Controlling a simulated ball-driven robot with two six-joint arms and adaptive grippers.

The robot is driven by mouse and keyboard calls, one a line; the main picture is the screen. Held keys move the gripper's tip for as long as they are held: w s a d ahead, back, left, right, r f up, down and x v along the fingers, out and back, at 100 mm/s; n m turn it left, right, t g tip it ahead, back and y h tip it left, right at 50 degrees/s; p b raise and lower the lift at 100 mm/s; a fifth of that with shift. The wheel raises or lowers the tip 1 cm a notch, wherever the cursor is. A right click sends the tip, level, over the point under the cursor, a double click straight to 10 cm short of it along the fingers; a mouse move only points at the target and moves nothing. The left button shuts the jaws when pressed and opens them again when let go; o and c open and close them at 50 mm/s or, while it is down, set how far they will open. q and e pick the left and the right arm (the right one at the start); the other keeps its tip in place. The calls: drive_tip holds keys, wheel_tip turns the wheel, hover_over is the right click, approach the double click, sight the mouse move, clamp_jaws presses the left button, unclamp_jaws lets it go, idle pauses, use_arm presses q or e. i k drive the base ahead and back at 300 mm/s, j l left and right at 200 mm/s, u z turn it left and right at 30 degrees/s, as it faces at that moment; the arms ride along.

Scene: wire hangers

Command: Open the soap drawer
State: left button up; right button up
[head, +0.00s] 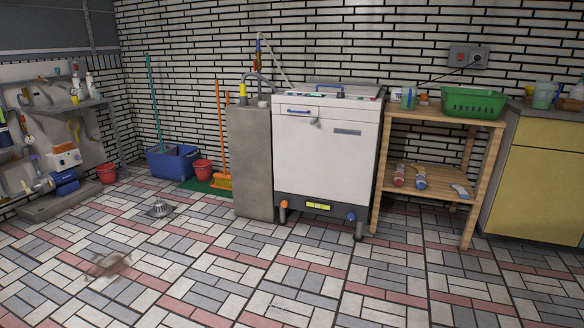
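A white washing machine (324,160) stands against the brick wall near the middle of the head view, on a dark base with casters. The soap drawer (299,111) appears to be the small panel with a blue handle at the upper left of its front, and it looks closed. A small grey knob or latch sits just below and right of it. Neither of my grippers shows in the head view.
A grey concrete pillar (252,158) stands directly left of the machine. A wooden shelf (446,118) with a green basket (473,101) is close on its right. A floor drain (160,208) lies at left.

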sight(304, 107)
drive_tip(key=i, duration=0.7)
drive_tip(key=i+u, duration=0.15)
drive_tip(key=i, duration=0.55)
drive_tip(key=i+l, duration=0.2)
drive_tip(key=i, duration=0.5)
